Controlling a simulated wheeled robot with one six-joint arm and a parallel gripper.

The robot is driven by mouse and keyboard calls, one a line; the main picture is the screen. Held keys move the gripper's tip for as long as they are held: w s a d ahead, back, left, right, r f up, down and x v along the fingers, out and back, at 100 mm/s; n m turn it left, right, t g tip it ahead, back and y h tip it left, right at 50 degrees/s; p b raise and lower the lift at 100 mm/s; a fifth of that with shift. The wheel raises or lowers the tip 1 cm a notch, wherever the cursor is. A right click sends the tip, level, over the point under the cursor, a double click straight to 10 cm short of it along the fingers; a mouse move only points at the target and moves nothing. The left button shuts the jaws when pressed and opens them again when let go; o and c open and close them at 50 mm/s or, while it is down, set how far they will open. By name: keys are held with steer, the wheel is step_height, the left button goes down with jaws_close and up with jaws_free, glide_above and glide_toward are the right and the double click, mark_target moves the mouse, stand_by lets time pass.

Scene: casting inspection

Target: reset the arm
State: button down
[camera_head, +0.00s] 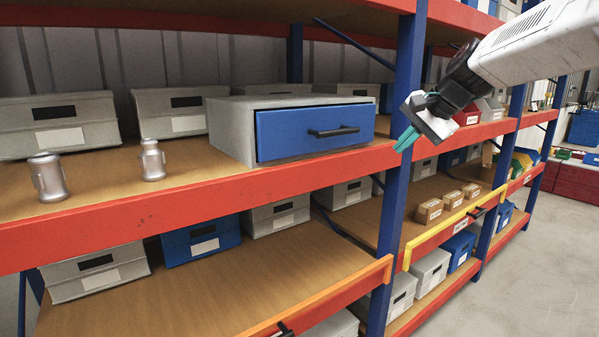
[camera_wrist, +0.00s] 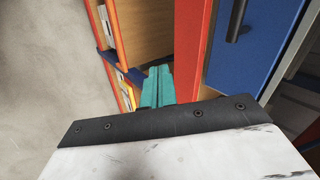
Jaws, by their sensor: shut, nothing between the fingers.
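My gripper (camera_head: 406,140) is at the upper right in the head view, in front of the blue upright of the shelving. Its teal fingers are together with nothing between them, and they point down and to the left. In the wrist view the shut fingers (camera_wrist: 157,88) show at the middle, above the dark edge of the gripper body. The gripper is apart from the shelf and to the right of the grey cabinet with the blue drawer (camera_head: 280,138), which is closed. My white arm reaches in from the upper right.
Two metal castings (camera_head: 48,178) (camera_head: 152,160) stand on the upper shelf (camera_head: 105,183) left of the cabinet. Grey bins (camera_head: 60,125) line the back. An orange-railed board (camera_head: 330,300) and a yellow rail (camera_head: 455,230) edge the lower shelf. Small cardboard boxes (camera_head: 429,211) sit behind the yellow rail. Open floor (camera_head: 520,280) lies right.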

steer(key=s+f+n+g+h, duration=0.1)
steer(key=s+f+n, duration=0.2)
steer(key=s, duration=1)
steer(key=s+f+n+g+h, duration=0.2)
steer(key=s+f, duration=0.5)
steer(key=s, duration=0.5)
steer(key=s+f+n+g+h, duration=0.1)
steer(key=s+f+n, duration=0.3)
steer(key=s, duration=0.9)
step_height(320, 180, down, 2)
steer(key=shift+s+a+f+g+h, duration=0.1)
steer(key=shift+s+a+g+h, duration=0.2)
steer(key=shift+g, duration=0.3)
